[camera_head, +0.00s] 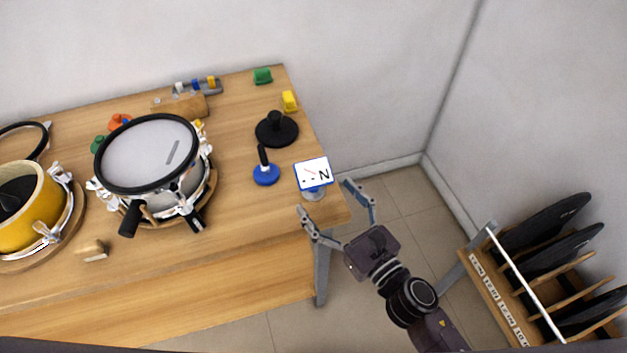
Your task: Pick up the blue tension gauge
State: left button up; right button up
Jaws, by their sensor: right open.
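The blue tension gauge (314,174) stands near the right edge of the wooden table, with a white face marked "N" in a blue frame on a small round grey base. My right gripper (324,197) is open, at the table's right edge. Its two fingers point towards the gauge, one on each side of its near side. Nothing shows between the fingers, and I cannot tell whether they touch the gauge. My left gripper is not in view.
A blue-based tool with a black handle (265,172) stands just left of the gauge. A black round stand (277,130) is behind it. A drum (150,155) and a yellow drum shell (32,212) fill the left. A rack of black discs (545,225) stands at right.

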aim_at(312, 177)
jog(key=p+x, duration=0.1)
jog(key=x, duration=0.4)
jog(key=shift+w+a+r+p, duration=0.1)
jog(key=shift+w+r+p, duration=0.1)
jog(key=shift+w+p, duration=0.2)
jog(key=shift+w+a+f, duration=0.15)
jog(key=shift+w+a, duration=0.1)
jog(key=shift+w, duration=0.15)
jog(key=c, duration=1.7)
jog(key=shift+r, duration=0.2)
jog(key=shift+c, duration=0.2)
